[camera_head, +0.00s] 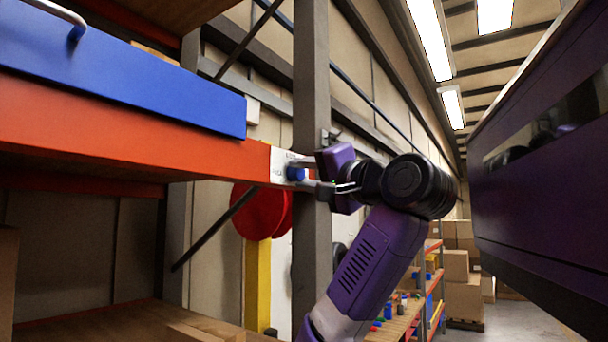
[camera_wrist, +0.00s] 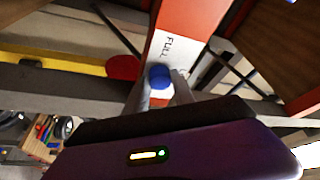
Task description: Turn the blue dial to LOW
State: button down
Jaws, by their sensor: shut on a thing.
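The blue dial (camera_head: 297,174) is on a white label plate (camera_head: 280,162) at the right end of the orange shelf beam. In the wrist view the blue dial (camera_wrist: 159,77) shows between the two fingers, with the word FULL printed on the plate (camera_wrist: 185,43) above it. My gripper (camera_head: 306,175) reaches the dial from the right and is shut on it. In the wrist view my gripper (camera_wrist: 160,87) has one finger on each side of the dial. The word LOW and any pointer mark on the dial cannot be made out.
A blue drawer-like box (camera_head: 130,85) sits on the orange beam (camera_head: 120,140). A grey upright post (camera_head: 311,80) stands just behind my gripper. A red disc (camera_head: 258,210) on a yellow post (camera_head: 257,285) is below. A dark purple panel (camera_head: 540,190) fills the right side.

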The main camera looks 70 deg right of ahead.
jog(key=c, duration=1.1)
grip_release()
jog(key=shift+o, duration=0.2)
notch_tip(320, 180, up, 20)
jog(key=b, duration=0.1)
